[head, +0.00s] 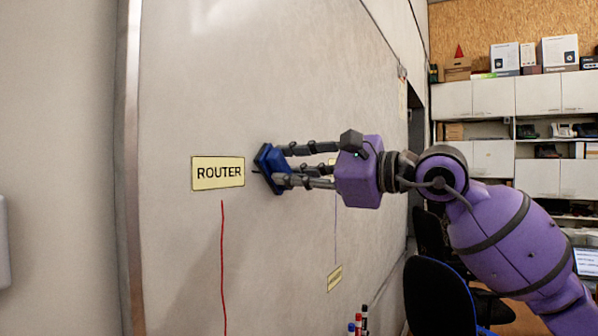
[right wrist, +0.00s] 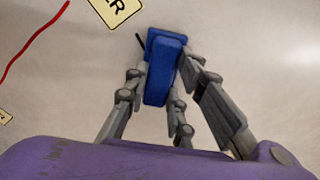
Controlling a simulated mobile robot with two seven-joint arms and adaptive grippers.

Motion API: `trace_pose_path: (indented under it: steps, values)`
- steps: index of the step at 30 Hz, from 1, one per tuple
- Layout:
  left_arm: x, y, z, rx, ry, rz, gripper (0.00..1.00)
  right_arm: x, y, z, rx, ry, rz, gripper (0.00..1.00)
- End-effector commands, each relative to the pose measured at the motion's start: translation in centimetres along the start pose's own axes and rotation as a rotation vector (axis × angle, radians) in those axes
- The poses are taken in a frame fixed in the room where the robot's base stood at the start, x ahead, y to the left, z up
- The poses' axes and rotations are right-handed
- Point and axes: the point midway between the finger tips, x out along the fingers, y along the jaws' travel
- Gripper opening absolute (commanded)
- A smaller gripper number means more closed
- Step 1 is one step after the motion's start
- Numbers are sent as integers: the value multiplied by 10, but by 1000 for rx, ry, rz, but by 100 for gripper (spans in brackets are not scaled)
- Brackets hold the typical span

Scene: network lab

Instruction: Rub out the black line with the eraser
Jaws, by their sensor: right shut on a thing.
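My right gripper (head: 280,168) is shut on a blue eraser (head: 268,168) at the whiteboard (head: 270,60), just right of the yellow ROUTER label. I cannot tell whether the eraser touches the board. In the right wrist view the fingers hold the blue eraser (right wrist: 163,68) between them. A short piece of the black line (right wrist: 139,41) shows at the eraser's upper left edge; a small dark bit of it also shows in the head view (head: 256,171). The rest of any black line is hidden or not there. My left gripper is not in view.
The ROUTER label (head: 218,173) has a red line (head: 223,270) running down below it. Another yellow label (head: 335,278) sits lower right, under a thin purplish line. Several markers (head: 358,322) stand at the bottom. A dark chair (head: 437,298) and shelves (head: 515,95) are at right.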

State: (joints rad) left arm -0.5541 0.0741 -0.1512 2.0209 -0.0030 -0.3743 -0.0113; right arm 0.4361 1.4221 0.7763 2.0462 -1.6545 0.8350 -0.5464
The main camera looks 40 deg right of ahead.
Motion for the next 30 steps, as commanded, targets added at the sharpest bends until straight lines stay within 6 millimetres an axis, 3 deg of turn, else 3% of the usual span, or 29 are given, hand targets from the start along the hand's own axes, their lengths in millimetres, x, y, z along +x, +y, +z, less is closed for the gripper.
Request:
trace_pose_path:
  steps: [20, 30]
  values:
    - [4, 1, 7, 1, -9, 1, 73, 0, 31, 30, -2, 1, 2, 2]
    - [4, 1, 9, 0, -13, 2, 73, 0, 33, 32, -1, 0, 0, 2]
